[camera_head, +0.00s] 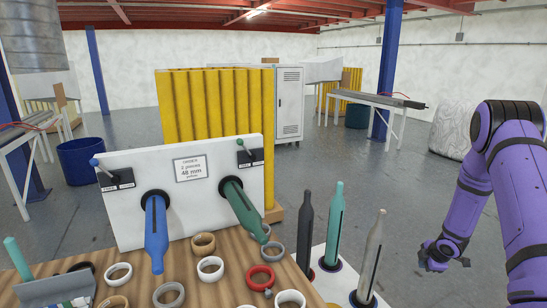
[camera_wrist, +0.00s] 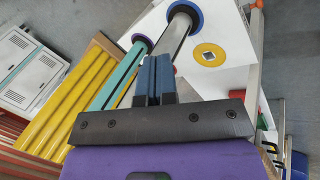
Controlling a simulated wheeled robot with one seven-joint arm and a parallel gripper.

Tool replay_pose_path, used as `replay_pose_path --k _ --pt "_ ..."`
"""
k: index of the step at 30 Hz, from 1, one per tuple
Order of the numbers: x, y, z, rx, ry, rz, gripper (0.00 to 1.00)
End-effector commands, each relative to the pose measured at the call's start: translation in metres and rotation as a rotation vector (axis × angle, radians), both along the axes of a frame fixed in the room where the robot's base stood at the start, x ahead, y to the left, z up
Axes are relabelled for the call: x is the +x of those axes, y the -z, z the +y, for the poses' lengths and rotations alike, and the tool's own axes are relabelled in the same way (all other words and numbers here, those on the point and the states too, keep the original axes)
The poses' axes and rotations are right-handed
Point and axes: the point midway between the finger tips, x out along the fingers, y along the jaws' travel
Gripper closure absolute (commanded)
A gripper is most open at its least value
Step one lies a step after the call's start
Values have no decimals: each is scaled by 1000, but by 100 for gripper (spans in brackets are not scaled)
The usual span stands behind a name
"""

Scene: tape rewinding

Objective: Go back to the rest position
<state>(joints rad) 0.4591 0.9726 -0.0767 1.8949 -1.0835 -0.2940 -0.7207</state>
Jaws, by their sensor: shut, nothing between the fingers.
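My purple arm hangs at the right of the head view, with my dark gripper (camera_head: 443,258) low beside the upright spindles and apart from them. In the wrist view the two blue fingers of my gripper (camera_wrist: 154,72) are together with nothing between them. A white board (camera_head: 130,225) on the wooden table carries a blue spindle (camera_head: 156,235) and a green spindle (camera_head: 243,210). A black spindle (camera_head: 304,235), a teal spindle (camera_head: 334,225) and a grey spindle (camera_head: 370,258) stand upright on a white stand. In the wrist view a yellow ring (camera_wrist: 209,55) lies on the white stand.
Several tape rolls, including a red one (camera_head: 260,278) and a white one (camera_head: 210,268), lie on the wooden table. A yellow corrugated panel (camera_head: 215,105) stands behind the board. A blue bin (camera_head: 82,160) is at left. The grey floor around my gripper is open.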

Motion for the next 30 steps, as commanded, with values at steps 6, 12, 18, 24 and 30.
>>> replay_pose_path --k 6,12,18,24,30 --pt "15 -101 13 -39 165 -41 100" --pt "11 -185 32 -45 322 -76 100" --pt "-7 -262 59 -24 474 -113 100" --pt "-38 -329 90 23 619 -143 100" --pt "-80 -385 124 92 754 -165 100"
